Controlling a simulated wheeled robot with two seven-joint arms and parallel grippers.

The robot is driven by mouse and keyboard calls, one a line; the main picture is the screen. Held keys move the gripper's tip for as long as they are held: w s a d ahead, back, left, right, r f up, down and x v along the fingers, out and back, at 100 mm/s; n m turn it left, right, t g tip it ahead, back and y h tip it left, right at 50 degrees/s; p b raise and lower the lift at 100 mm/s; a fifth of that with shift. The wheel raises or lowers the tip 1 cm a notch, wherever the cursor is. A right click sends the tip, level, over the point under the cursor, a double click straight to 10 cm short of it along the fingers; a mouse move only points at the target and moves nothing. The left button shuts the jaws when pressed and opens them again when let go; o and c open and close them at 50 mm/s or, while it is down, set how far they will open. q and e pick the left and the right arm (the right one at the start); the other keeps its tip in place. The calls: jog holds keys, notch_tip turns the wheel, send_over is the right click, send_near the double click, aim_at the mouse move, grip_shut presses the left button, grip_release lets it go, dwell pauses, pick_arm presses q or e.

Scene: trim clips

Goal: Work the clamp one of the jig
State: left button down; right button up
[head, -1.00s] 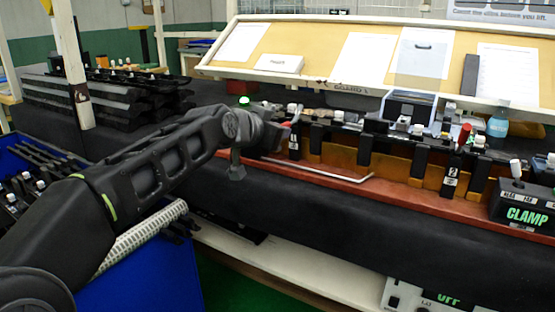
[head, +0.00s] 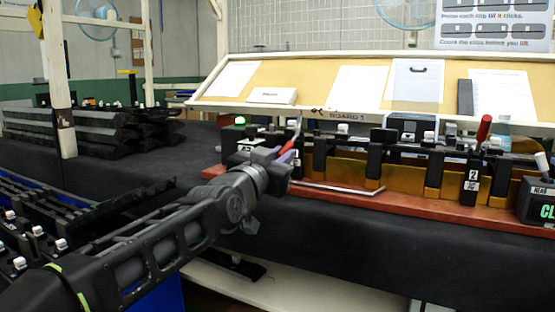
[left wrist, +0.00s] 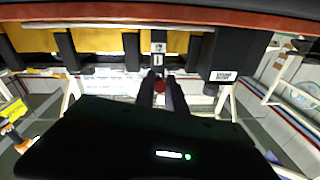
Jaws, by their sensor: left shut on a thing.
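The jig is a long red-brown base (head: 400,202) with black posts and amber blocks. Clamp one is at its left part, largely hidden by my left gripper (head: 284,156). Its red handle (head: 286,147) shows beside the fingers. In the left wrist view, my left gripper (left wrist: 164,92) is shut on the red handle end (left wrist: 160,85), below the post labelled 1 (left wrist: 158,48). Clamp two, labelled 2 (head: 472,181), has its red handle (head: 484,127) raised, slightly tilted. My right gripper is not in view.
A box with a lit green lamp (head: 240,120) stands at the jig's left end. A box marked CL (head: 540,205) stands at the right. A sloping board with papers (head: 310,80) is behind. Black parts (head: 90,130) are stacked at the left. The dark bench front is clear.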

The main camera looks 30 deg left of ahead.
pick_arm(q)
jog(key=shift+f, duration=0.1)
jog(key=c, duration=1.4)
grip_release()
jog(key=shift+s+d, duration=0.1)
jog(key=shift+s, duration=0.5)
jog(key=s, duration=0.6)
jog(key=shift+s+d+f, duration=0.15)
jog(key=shift+s+f, duration=0.1)
jog(key=shift+f, duration=0.05)
